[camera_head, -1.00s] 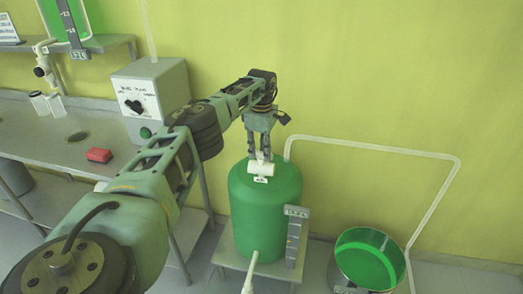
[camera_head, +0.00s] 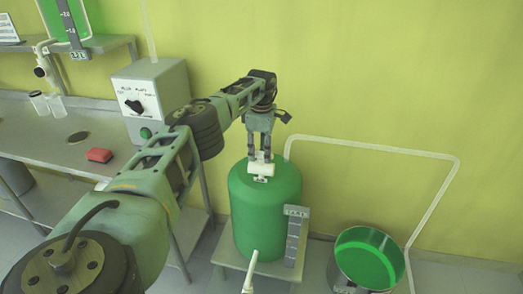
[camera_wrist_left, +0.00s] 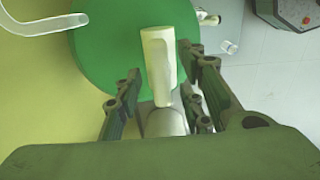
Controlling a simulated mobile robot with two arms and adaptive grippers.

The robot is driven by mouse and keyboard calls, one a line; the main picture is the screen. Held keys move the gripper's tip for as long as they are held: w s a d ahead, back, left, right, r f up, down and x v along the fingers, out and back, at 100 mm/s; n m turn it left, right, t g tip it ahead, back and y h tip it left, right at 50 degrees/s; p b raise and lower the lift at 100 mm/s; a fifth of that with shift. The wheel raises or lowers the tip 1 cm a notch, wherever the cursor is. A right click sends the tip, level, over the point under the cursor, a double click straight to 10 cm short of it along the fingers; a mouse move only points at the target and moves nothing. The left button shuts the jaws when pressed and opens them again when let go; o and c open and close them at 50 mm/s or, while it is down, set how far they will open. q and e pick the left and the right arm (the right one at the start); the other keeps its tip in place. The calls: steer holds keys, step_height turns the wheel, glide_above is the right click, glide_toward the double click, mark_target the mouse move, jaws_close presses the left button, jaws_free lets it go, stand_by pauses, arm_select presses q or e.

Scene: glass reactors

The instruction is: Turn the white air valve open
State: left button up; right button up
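The white air valve (camera_head: 262,170) sits on top of a green tank (camera_head: 264,215) in the head view. My left gripper (camera_head: 260,157) reaches down over it from above, fingertips at the valve. In the left wrist view, the valve's pale handle (camera_wrist_left: 160,60) stands between the two fingers of my left gripper (camera_wrist_left: 163,80), over the green tank top (camera_wrist_left: 105,50). The fingers stand apart, one on each side of the handle, and I see no clear grip on it. Part of the valve's base is hidden by the gripper. My right gripper is not in view.
A clear pipe (camera_head: 375,148) runs from the tank to the right, down towards a round green-filled vessel (camera_head: 368,255). A grey control box (camera_head: 150,98) and a red block (camera_head: 99,155) are on the left bench. A grey labelled plate (camera_head: 295,235) stands at the tank's right front.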

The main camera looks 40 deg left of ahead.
mark_target(262, 152)
arm_select(q)
steer(key=shift+r, duration=0.1)
step_height(262, 152, up, 12)
stand_by(0.4)
stand_by(0.4)
